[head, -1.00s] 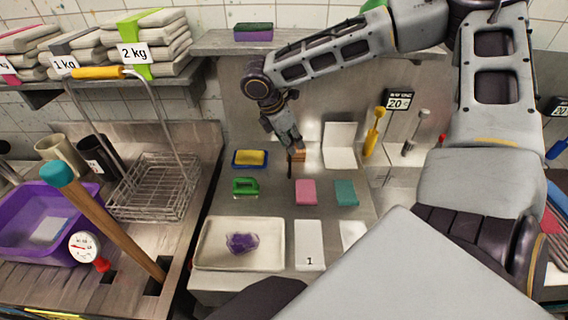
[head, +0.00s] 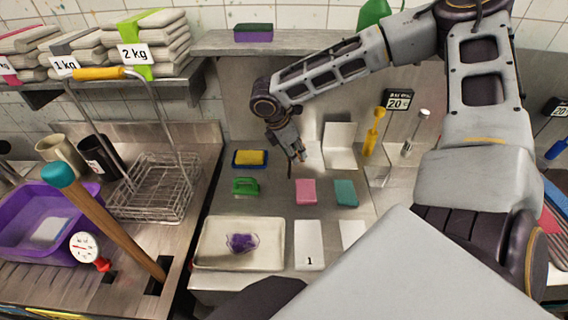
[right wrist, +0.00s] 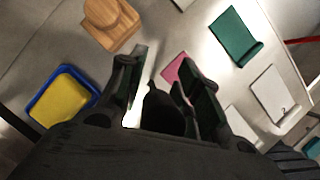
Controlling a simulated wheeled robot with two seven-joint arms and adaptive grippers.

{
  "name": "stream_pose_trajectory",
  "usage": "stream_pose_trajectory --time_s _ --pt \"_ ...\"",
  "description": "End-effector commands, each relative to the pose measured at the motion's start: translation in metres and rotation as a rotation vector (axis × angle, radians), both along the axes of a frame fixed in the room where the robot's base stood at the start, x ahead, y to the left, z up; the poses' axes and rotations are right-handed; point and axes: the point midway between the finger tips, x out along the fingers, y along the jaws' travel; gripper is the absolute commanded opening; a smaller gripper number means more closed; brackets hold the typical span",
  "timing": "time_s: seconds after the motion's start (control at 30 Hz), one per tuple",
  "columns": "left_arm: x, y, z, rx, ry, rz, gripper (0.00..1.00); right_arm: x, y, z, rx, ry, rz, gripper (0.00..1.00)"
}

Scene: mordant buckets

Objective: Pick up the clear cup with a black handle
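I cannot make out a clear cup with a black handle in either view. A dark rounded shape (right wrist: 165,110) shows between my right fingers in the right wrist view; I cannot tell whether it is a handle or part of my gripper. My right gripper (head: 298,156) is above the grey counter, behind the pink sponge. In the right wrist view its fingers (right wrist: 168,72) are apart, with a gap between the tips. A wooden block (right wrist: 110,24) lies beyond the left finger. My left gripper is not in view.
A yellow sponge in a blue dish (head: 250,158), a green brush (head: 245,186), pink (head: 306,191) and teal (head: 346,192) sponges lie on the counter. A pale tray (head: 240,262) holds a purple item (head: 242,242). A yellow-handled tool (head: 374,130) stands at the right.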

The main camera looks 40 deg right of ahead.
Motion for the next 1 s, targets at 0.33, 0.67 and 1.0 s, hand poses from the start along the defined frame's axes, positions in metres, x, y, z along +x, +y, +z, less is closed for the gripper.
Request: stream_pose_trajectory --time_s 0.33,0.67,1.0 --pt "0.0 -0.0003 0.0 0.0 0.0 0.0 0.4 0.0 0.0002 0.0004 0.0 0.0 0.0 0.2" --pt "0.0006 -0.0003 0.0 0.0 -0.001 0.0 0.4 0.0001 0.0003 0.0004 0.0 0.0 0.0 0.0" --pt "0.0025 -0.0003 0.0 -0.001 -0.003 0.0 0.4 0.0003 0.0003 0.0021 0.0 -0.001 0.0 0.0"
